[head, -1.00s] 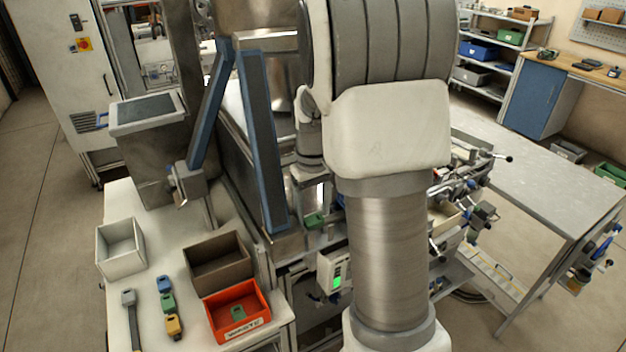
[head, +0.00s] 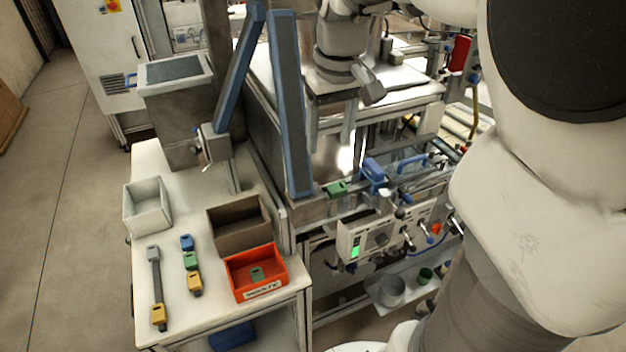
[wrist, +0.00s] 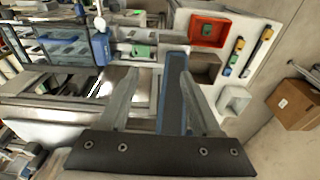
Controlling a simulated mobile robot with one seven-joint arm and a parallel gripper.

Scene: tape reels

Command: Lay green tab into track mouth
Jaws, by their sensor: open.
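One green tab (head: 337,187) sits on the machine ledge beside the foot of a blue-edged upright rail (head: 290,120); it also shows in the wrist view (wrist: 143,50). A second green tab (head: 257,274) lies inside the orange waste bin (head: 238,283). A third green piece (head: 190,260) lies on the white table between a blue and a yellow one. My gripper (head: 332,145) is open and empty, pointing down above the machine, apart from the ledge tab. In the wrist view its fingers (wrist: 162,68) are spread wide, with the rail between them. I cannot tell which opening is the track mouth.
A brown bin (head: 238,236) and a white bin (head: 135,212) stand on the table near a grey strip with a yellow end (head: 156,290). A second blue-edged bar (head: 238,70) leans beside the rail. A blue clamp-like part (head: 374,170) stands right of the ledge tab.

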